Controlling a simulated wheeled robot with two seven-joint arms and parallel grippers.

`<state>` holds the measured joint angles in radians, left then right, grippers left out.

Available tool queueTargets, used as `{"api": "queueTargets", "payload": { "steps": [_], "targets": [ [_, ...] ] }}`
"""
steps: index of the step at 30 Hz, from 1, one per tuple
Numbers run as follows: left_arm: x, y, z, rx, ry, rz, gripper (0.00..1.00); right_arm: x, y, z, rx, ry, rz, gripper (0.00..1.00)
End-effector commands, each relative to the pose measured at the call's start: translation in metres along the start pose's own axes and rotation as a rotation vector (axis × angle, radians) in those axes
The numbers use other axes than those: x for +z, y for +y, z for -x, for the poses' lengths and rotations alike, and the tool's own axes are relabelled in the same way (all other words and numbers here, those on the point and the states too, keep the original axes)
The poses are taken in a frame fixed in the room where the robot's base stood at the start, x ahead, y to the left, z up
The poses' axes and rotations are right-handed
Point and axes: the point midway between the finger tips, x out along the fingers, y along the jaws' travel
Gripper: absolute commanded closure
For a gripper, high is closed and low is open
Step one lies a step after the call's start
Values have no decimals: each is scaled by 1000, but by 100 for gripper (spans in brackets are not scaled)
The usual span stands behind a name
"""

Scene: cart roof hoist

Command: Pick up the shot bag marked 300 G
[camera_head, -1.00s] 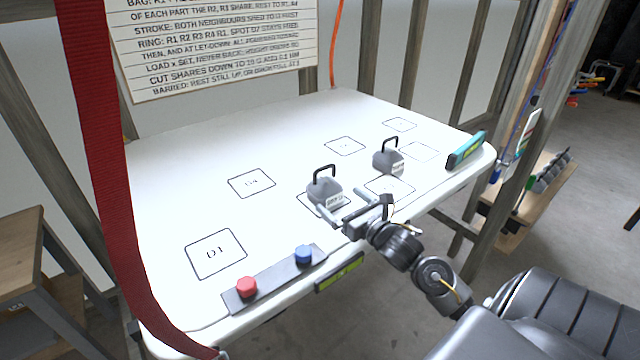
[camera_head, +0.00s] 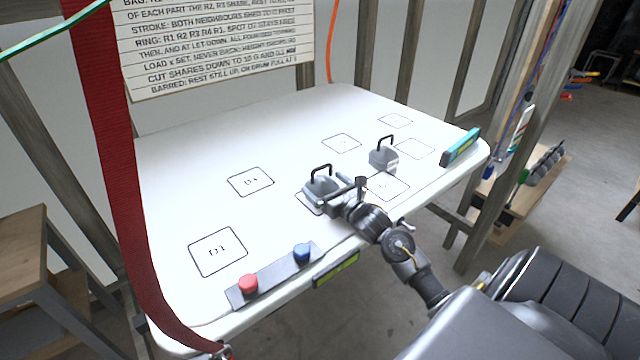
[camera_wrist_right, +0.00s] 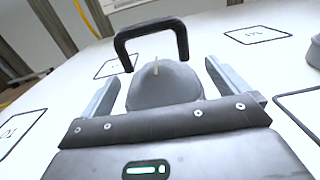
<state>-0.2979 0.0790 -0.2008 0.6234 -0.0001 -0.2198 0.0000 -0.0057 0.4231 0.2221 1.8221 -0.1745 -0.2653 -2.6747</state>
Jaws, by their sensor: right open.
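A grey shot bag (camera_head: 319,182) with a dark upright loop handle sits on the white table; it also shows in the right wrist view (camera_wrist_right: 165,88). My right gripper (camera_head: 338,192) is at this bag, open. In the wrist view its two fingers stand on either side of the bag's body, below the handle. The bag's front label is hidden by the gripper, so I cannot read its marking. A second grey bag (camera_head: 382,157) with a similar handle stands further right and back. My left gripper is not in view.
The white table (camera_head: 190,165) has several outlined squares, such as D1 (camera_head: 218,251). A strip with a red button (camera_head: 248,283) and a blue button (camera_head: 302,252) lies at the front edge. A teal level (camera_head: 460,147) lies at the right edge. A red strap (camera_head: 100,150) hangs at left.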

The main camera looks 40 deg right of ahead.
Motion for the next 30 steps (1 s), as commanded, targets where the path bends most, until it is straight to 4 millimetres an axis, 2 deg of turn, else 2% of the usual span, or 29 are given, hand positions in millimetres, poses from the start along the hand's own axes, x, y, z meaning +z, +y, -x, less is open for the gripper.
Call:
{"api": "queueTargets", "payload": {
  "steps": [4, 12, 22, 30],
  "targets": [
    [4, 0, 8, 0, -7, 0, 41, 2, 0, -16, 0, 0, -1, 0],
    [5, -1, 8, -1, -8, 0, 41, 0, 0, -19, 1, 0, 2, 0],
    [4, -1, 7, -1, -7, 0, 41, 0, 1, -19, 1, 0, 1, 41],
    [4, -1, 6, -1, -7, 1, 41, 2, 0, -19, 1, -3, 2, 41]
  ]
}}
